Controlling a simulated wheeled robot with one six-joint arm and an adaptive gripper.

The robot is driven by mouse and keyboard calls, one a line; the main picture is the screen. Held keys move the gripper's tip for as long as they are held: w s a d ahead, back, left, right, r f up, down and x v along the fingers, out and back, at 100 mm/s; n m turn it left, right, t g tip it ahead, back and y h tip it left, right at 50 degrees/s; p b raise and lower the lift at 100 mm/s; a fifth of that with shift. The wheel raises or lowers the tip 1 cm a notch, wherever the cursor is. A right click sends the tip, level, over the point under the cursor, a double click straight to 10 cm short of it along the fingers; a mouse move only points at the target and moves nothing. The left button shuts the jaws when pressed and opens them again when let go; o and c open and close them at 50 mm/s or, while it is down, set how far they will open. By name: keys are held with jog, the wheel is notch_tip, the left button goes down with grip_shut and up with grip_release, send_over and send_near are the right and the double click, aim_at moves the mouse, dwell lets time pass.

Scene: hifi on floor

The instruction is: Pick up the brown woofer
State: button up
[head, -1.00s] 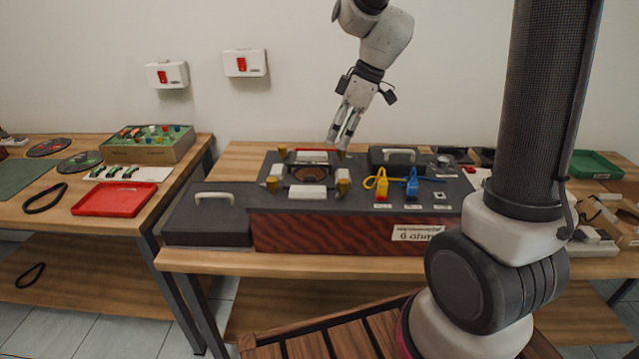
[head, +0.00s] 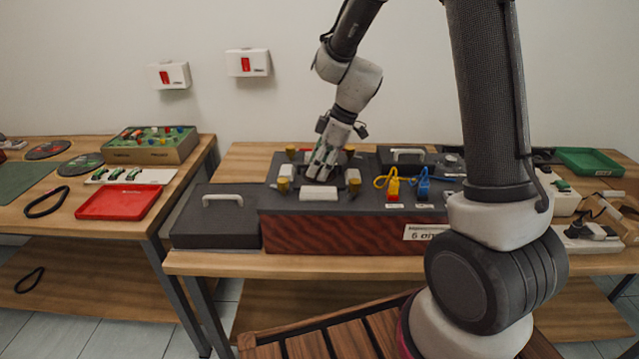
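The speaker box (head: 345,234) has a dark grey top and a reddish-brown front with a label ending in "ohm". It lies on the middle table. A round recess in its top is ringed by white blocks (head: 319,194) and yellow-brown clamps (head: 354,186). My gripper (head: 318,177) points down at this recess, its fingertips low over or inside it. The brown woofer, which showed in the recess earlier, is now hidden behind my gripper. The fingers are too small and overlapped to tell whether they are open or hold anything.
A yellow plug (head: 393,189) and blue plug (head: 423,187) with cables stand right of the recess. A dark panel with white handle (head: 222,199) lies left. The left table holds a red tray (head: 118,203) and dark discs (head: 80,164). A green tray (head: 588,162) is far right.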

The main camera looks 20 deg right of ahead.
jog(key=shift+f, duration=0.2)
jog(key=shift+c, duration=0.3)
grip_shut()
